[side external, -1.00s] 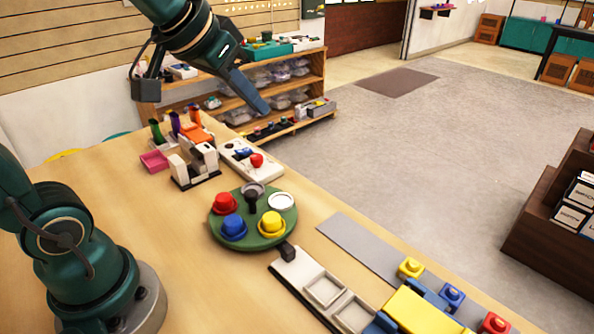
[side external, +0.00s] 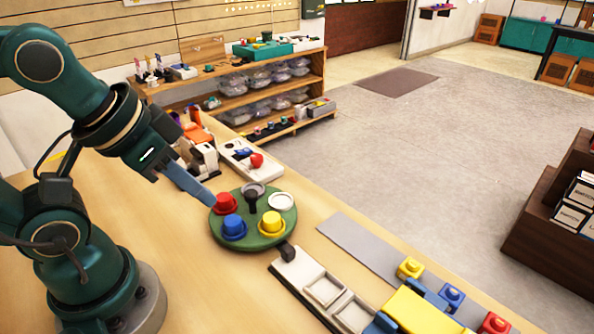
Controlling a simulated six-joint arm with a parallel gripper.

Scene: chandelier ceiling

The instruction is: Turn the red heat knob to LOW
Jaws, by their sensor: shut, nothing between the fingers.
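A white panel (side external: 236,150) on the far side of the table carries a red knob (side external: 256,160) and a small blue part (side external: 243,152). I cannot read any LOW mark there. A green round tray (side external: 263,240) stands nearer, with a red round piece (side external: 224,203), a blue one (side external: 233,227) and a yellow one (side external: 271,223). My gripper (side external: 211,201) is shut and empty. Its tip is at the left edge of the red piece on the tray, to the left of and nearer than the white panel. I cannot tell whether it touches that piece.
A white and black device (side external: 204,160) stands left of the panel, beside my gripper. A pale two-slot holder (side external: 325,288) lies in front of the tray. A grey strip (side external: 365,250) and several coloured blocks are at the right. A wooden shelf (side external: 318,70) stands behind the table.

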